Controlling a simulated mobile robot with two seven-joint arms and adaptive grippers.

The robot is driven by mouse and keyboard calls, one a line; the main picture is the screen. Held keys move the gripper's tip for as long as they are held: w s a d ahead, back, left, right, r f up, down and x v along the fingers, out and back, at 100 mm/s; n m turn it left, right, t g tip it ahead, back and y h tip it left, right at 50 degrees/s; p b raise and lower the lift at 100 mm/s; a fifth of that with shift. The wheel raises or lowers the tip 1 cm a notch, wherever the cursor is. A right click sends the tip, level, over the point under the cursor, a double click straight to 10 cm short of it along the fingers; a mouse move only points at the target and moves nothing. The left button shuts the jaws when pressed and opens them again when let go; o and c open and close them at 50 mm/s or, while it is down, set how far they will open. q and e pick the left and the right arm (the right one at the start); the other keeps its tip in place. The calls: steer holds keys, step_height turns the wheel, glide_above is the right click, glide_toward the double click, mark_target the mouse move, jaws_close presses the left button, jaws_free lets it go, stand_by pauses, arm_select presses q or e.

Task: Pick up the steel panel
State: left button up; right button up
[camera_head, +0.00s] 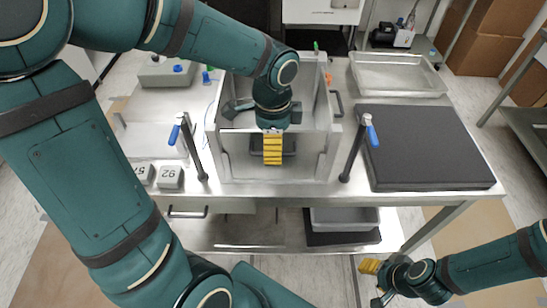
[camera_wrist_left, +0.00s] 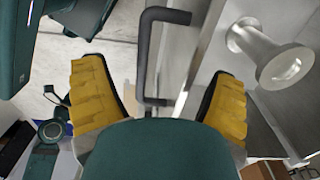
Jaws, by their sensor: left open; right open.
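The upright steel panel (camera_head: 305,165) appears to be the front face of the open-topped metal chamber (camera_head: 222,150) in the middle of the table. A dark bar handle (camera_head: 288,147) shows on it, partly hidden by yellow fingers. My left gripper (camera_head: 272,158) comes down over this front at the handle. In the left wrist view my left gripper (camera_wrist_left: 158,88) is open, with a dark handle (camera_wrist_left: 152,45) between its fingers; I cannot tell whether they touch it. My right gripper (camera_head: 374,283) is open and empty, low at the right, away from the table.
Two blue-handled posts (camera_head: 355,150) flank the chamber front. A black slab (camera_head: 425,148) and grey tray (camera_head: 398,75) lie at right. Small marked blocks (camera_head: 170,178) sit at left. A grey bin (camera_head: 345,218) stands on the lower shelf. The floor near my right gripper looks clear.

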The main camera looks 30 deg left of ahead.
arm_select(q)
step_height(320, 180, down, 2)
steer(key=shift+f, duration=0.15)
arm_select(e)
steer(key=shift+s+f, duration=0.1)
steer(key=shift+f, duration=0.2)
arm_select(q)
steer(key=c, duration=1.4)
step_height(320, 180, up, 27)
steer(key=p, duration=0.5)
steer(key=shift+p, duration=0.4)
steer(key=shift+r, duration=0.55)
arm_select(e)
step_height(320, 180, up, 7)
steer(key=w, duration=0.2)
steer(key=shift+d+f+t, duration=0.15)
steer(key=shift+f+t, duration=0.05)
steer(key=shift+t, duration=0.1)
arm_select(q)
steer(key=shift+p, duration=0.3)
